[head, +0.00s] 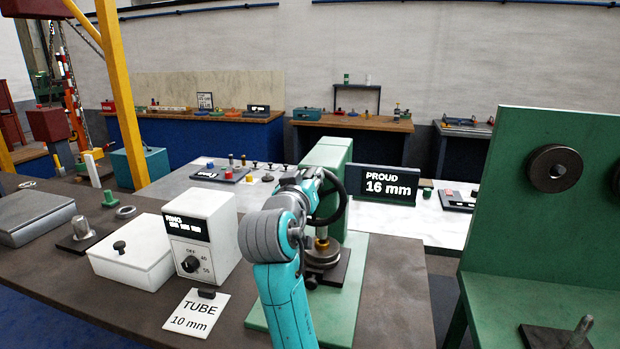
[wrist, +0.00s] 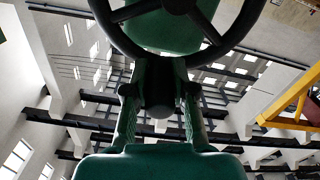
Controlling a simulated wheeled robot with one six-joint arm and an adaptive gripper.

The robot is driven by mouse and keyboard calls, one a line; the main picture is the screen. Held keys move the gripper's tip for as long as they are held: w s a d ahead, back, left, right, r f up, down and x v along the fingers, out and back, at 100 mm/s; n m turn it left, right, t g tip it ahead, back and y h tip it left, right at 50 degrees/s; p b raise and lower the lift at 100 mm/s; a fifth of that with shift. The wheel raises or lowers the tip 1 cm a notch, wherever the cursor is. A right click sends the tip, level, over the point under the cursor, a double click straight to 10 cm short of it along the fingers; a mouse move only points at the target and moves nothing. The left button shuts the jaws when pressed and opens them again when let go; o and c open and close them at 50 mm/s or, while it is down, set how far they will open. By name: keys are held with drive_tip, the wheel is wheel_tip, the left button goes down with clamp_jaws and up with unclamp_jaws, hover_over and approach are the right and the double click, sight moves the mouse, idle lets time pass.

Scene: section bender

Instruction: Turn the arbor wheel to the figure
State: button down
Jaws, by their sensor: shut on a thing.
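The arbor wheel (head: 341,206) is a black handwheel on the green press (head: 330,155), partly hidden behind my teal arm in the head view. In the wrist view the wheel's dark rim and spokes (wrist: 216,37) cross the top. My gripper (wrist: 158,92) is shut on a dark, rounded part at the wheel's near rim, apparently its handle. The display (head: 389,186) behind the press reads "PROUD 16 mm". A white card (head: 190,313) on the bench reads "TUBE 10 mm". A brass-coloured piece (head: 321,241) stands above grey round parts (head: 322,257) under the press.
A white control box (head: 196,238) marked "RING" with a dial stands left of the press, beside a lidded white box (head: 130,263). A green stand (head: 540,210) with black discs rises at the right. The dark bench (head: 400,290) is bare right of the press.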

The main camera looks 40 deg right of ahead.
sight(330, 179)
drive_tip(key=shift+s+d+f+m, duration=0.3)
drive_tip(key=shift+s+m, duration=0.25)
drive_tip(key=shift+m, duration=0.6)
drive_tip(key=shift+s+d+f+m, duration=0.15)
drive_tip(key=shift+s+d+m, duration=0.3)
drive_tip(key=shift+m, duration=0.65)
drive_tip(key=shift+s+d+f+m, duration=0.25)
drive_tip(key=shift+s+m, duration=0.4)
drive_tip(key=shift+m, duration=0.5)
drive_tip(key=c, duration=1)
unclamp_jaws()
drive_tip(key=shift+o, duration=0.2)
drive_tip(key=v, duration=1.2)
